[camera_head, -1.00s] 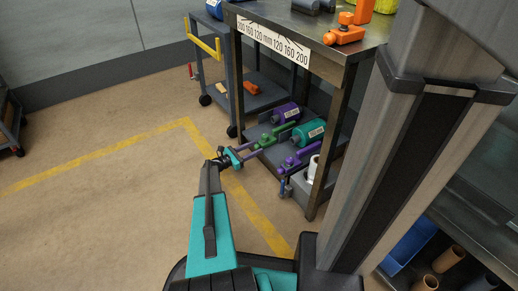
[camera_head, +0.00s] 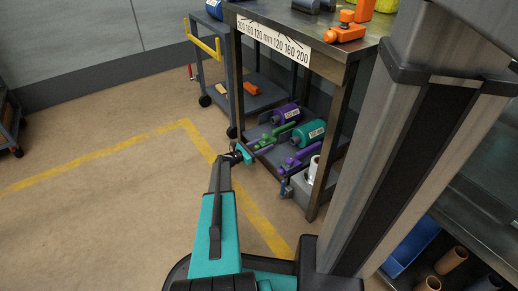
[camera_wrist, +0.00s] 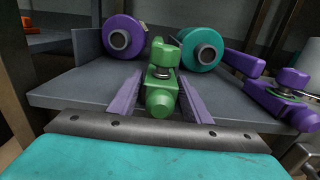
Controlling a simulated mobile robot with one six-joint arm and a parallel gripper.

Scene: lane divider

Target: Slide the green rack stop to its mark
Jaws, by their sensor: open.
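The green rack stop (camera_wrist: 161,88) sits at the front of the lower shelf, with a round knob on top and a rounded nose toward me. In the head view the stop (camera_head: 265,140) is small and partly hidden. My gripper (camera_wrist: 160,78) is open, with one purple finger on each side of the stop. It also shows at the shelf's front edge in the head view (camera_head: 261,146). I cannot tell whether the fingers touch the stop. A mark for it cannot be made out.
A purple roll (camera_wrist: 123,38) and a teal roll (camera_wrist: 201,48) lie behind the stop on the shelf (camera_wrist: 75,88). A purple stop (camera_wrist: 287,93) is to the right. A table leg (camera_head: 324,181) stands near. The floor left is open.

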